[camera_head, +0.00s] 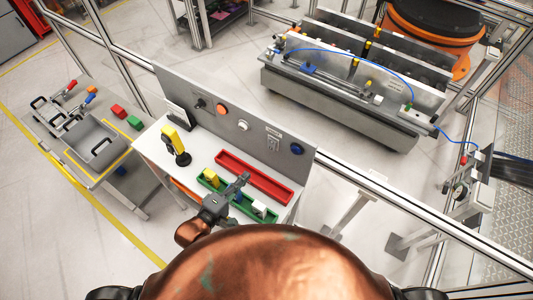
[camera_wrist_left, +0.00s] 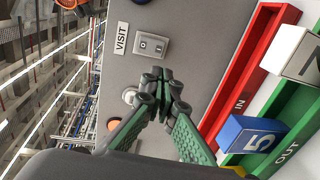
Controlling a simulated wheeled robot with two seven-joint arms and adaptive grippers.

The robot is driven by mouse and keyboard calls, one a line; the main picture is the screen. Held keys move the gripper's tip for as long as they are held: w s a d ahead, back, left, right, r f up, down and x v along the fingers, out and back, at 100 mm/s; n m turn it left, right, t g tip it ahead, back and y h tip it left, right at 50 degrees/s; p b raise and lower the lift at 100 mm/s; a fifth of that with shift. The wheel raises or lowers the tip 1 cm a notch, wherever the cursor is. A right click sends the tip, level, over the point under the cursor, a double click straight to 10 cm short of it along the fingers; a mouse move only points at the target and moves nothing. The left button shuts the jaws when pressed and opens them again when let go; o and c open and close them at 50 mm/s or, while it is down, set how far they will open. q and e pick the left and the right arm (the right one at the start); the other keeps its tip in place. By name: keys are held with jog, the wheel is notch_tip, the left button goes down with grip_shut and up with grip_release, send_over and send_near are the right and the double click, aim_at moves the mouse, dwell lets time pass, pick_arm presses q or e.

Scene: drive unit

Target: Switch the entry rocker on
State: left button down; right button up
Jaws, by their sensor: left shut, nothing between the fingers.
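A grey upright panel stands at the back of the bench. I cannot tell which rocker is the entry one or how each is tipped. My left gripper (camera_head: 243,180) is shut and empty above the trays, in front of the panel. In the left wrist view its fingertips (camera_wrist_left: 161,76) point toward the panel near the plate, apparently not touching it. My right gripper is not in view.
A red tray (camera_wrist_left: 225,105) and a green tray (camera_wrist_left: 291,113) lie below, with numbered blocks. A yellow-headed device (camera_head: 175,140) stands left.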

aim_at(271, 149)
pick_arm(q)
jog(key=p+x, duration=0.2)
jog(key=x, duration=1.2)
jog(key=shift+p, duration=0.4)
